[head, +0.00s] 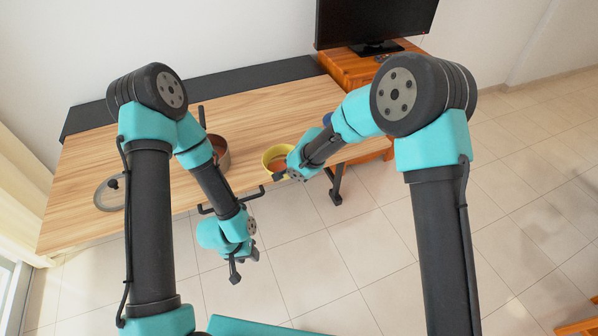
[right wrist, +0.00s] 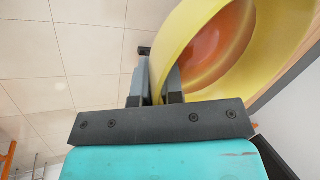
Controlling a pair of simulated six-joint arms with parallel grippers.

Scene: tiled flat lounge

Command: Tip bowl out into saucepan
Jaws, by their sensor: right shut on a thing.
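The yellow bowl (head: 268,158) is held by its rim in my right gripper (head: 284,175), near the front edge of the table. In the right wrist view the bowl (right wrist: 169,52) has its wall between the two fingers (right wrist: 158,90). An orange-red area shows inside it; I cannot tell if it is contents or lining. The bowl looks roughly upright. The brown saucepan (head: 223,157) with a dark handle stands on the table left of the bowl, partly hidden by my left arm. My left gripper (head: 236,272) hangs in front of the table, apart from both; its jaw opening is unclear.
A round glass lid (head: 108,194) with a dark knob lies at the left of the wooden table (head: 265,115). A small blue thing (head: 327,118) shows partly behind my right arm. A screen (head: 372,22) stands on a wooden cabinet (head: 350,68) behind right. The table's back middle is clear.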

